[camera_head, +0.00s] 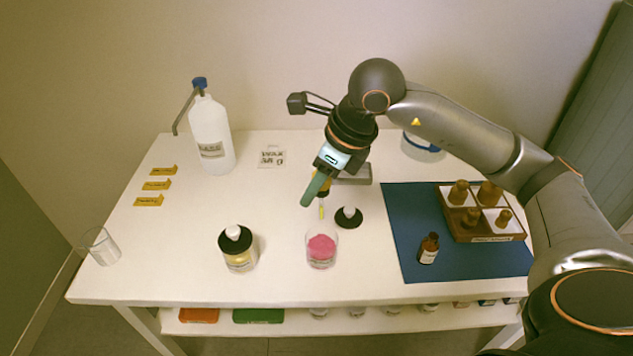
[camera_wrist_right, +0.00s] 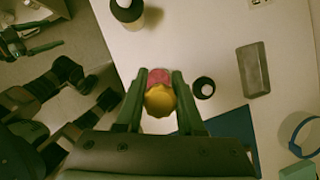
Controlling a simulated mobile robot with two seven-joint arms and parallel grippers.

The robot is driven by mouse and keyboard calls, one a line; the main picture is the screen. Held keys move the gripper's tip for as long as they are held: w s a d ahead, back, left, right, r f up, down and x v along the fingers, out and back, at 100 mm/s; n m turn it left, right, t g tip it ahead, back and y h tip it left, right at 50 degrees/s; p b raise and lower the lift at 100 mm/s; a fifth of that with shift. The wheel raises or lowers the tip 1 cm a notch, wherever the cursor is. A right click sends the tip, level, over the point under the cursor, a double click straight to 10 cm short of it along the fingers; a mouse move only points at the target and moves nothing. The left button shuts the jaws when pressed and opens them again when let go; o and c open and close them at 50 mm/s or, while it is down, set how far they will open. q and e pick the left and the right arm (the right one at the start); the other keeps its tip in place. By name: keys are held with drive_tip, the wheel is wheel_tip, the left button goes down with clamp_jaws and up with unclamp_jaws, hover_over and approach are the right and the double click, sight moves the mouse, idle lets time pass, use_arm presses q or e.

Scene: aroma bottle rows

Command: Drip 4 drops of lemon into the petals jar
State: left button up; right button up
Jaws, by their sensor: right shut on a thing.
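My right gripper (camera_head: 317,188) is shut on a dropper with a rounded yellow bulb (camera_wrist_right: 160,100). The dropper's thin glass tube (camera_head: 321,210), yellowish inside, points down just above the mouth of the petals jar. The petals jar (camera_head: 321,256) is clear, open, and holds pink petals; the pink also shows behind the bulb in the wrist view (camera_wrist_right: 152,77). A small amber bottle (camera_head: 428,248) with a pale label stands on the blue mat. I cannot read its label. No falling drop is visible. My left gripper does not show in the head view.
A black lid with a white knob (camera_head: 348,217) lies right of the jar. A white pump bottle (camera_head: 210,135) stands behind left.

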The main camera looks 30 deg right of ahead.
drive_tip(key=shift+d+r+m, duration=0.15)
drive_tip(key=shift+d+m, duration=0.05)
drive_tip(key=shift+m, duration=0.3)
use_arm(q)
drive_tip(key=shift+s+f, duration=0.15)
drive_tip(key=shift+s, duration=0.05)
use_arm(e)
drive_tip(key=shift+f+b, duration=0.7)
drive_tip(key=shift+b, duration=0.2)
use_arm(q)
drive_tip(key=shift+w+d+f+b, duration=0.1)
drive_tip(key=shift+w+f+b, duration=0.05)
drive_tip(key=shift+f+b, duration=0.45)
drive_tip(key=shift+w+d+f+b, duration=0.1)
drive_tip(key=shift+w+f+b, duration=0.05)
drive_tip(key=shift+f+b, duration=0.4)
use_arm(e)
wheel_tip(320, 180, down, 2)
drive_tip(key=shift+f, duration=0.25)
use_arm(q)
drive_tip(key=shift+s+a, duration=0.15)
